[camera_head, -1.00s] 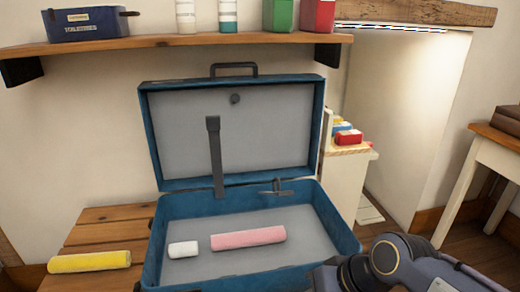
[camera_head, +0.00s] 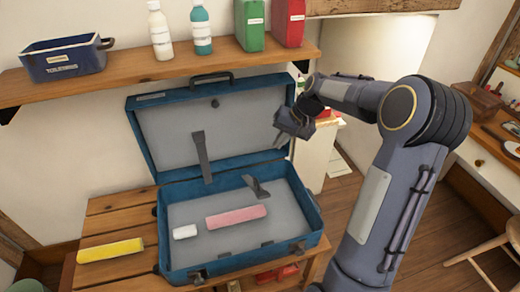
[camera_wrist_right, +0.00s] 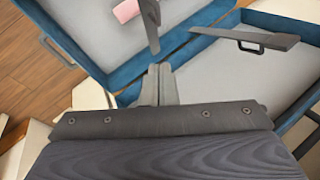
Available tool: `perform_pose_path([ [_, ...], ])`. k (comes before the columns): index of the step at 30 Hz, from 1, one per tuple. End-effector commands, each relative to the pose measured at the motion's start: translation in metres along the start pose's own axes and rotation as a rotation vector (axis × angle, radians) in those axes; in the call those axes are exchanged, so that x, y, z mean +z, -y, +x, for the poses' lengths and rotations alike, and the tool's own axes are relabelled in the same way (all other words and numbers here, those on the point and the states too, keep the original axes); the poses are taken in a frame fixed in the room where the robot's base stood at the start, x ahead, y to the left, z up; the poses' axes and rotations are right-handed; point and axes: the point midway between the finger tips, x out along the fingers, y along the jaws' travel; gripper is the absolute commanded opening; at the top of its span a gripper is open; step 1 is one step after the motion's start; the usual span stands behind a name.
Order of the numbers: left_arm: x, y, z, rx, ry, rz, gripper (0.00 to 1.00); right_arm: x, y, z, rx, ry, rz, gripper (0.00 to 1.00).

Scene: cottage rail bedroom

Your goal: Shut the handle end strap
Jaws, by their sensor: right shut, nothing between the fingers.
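An open blue suitcase (camera_head: 172,235) has its grey-lined lid leaning back. Two dark straps rise near the hinge. The right strap (camera_head: 257,187), near the end with a side handle (camera_wrist_right: 57,52), stands tilted over the base; I take it as the handle end strap. It also shows in the right wrist view (camera_wrist_right: 150,20). The left strap (camera_head: 202,157) stands upright before the lid; it shows too in the right wrist view (camera_wrist_right: 245,38). My right gripper (camera_head: 283,142) is shut and empty, above the right end of the suitcase, apart from both straps. My left gripper is out of view.
A pink roll (camera_head: 236,217) and a white roll (camera_head: 184,232) lie in the base. A yellow roll (camera_head: 110,250) lies on the wooden bench (camera_head: 110,209). A shelf (camera_head: 110,80) with bottles and boxes runs above the lid. A desk stands at the right.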

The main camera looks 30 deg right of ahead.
Motion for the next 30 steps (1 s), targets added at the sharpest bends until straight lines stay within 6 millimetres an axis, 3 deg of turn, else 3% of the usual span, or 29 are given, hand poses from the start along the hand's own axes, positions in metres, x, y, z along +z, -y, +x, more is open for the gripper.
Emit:
perform_pose_path([
  [2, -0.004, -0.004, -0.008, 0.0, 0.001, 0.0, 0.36, -0.007, 0.0, -0.003, -0.001, 0.005, 0.013, 0.0],
  [8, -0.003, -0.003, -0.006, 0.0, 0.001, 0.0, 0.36, -0.008, -0.002, 0.018, -0.002, 0.009, 0.016, 0.0],
  [20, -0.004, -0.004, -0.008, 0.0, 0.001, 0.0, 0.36, -0.006, -0.001, 0.101, -0.002, 0.009, 0.015, 0.0],
  [30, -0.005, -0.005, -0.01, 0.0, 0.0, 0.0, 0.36, 0.019, 0.0, 0.126, -0.002, 0.005, 0.014, 0.0],
])
